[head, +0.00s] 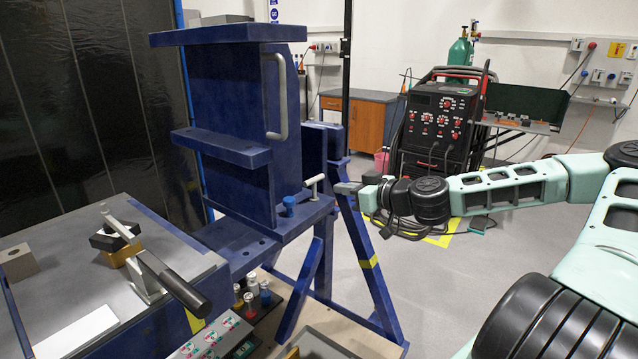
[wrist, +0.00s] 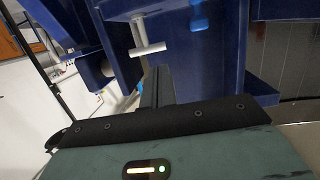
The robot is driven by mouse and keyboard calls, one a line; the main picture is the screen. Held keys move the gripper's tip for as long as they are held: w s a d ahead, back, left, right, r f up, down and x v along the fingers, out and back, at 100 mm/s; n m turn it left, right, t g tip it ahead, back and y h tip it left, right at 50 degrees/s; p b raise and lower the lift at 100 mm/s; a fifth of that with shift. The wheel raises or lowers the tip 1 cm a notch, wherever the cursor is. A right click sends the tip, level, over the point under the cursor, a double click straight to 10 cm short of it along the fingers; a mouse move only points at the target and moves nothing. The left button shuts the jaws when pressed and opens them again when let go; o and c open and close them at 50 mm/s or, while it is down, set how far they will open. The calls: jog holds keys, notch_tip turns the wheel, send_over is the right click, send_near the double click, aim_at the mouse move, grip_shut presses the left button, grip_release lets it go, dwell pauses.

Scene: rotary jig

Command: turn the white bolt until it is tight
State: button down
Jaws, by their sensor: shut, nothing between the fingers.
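The white bolt (head: 315,184) has a T-shaped bar head and stands upright on the ledge of the blue jig (head: 228,110), near its right end. In the wrist view the bolt (wrist: 148,48) shows just beyond the fingertips, slightly to the left. My gripper (head: 346,188) is just right of the bolt in the head view, at about the height of its head. In the wrist view its fingers (wrist: 157,82) are together with nothing between them. A gap seems to show between the fingertips and the bolt. The bolt's threads are hidden.
A blue knob (head: 289,204) stands on the ledge left of the bolt. The jig's upright plate with a grey handle (head: 279,100) rises behind it. A steel bench (head: 60,270) with a lever clamp (head: 150,265) is at the left. Open floor lies right of the jig.

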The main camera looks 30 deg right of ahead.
aim_at(309, 183)
jog(key=p+x, duration=0.1)
jog(key=x, duration=0.7)
jog(key=shift+w, duration=0.25)
jog(key=shift+w+a+m+h, duration=0.1)
jog(key=shift+a+m+h, duration=0.25)
jog(key=shift+m+h, duration=0.35)
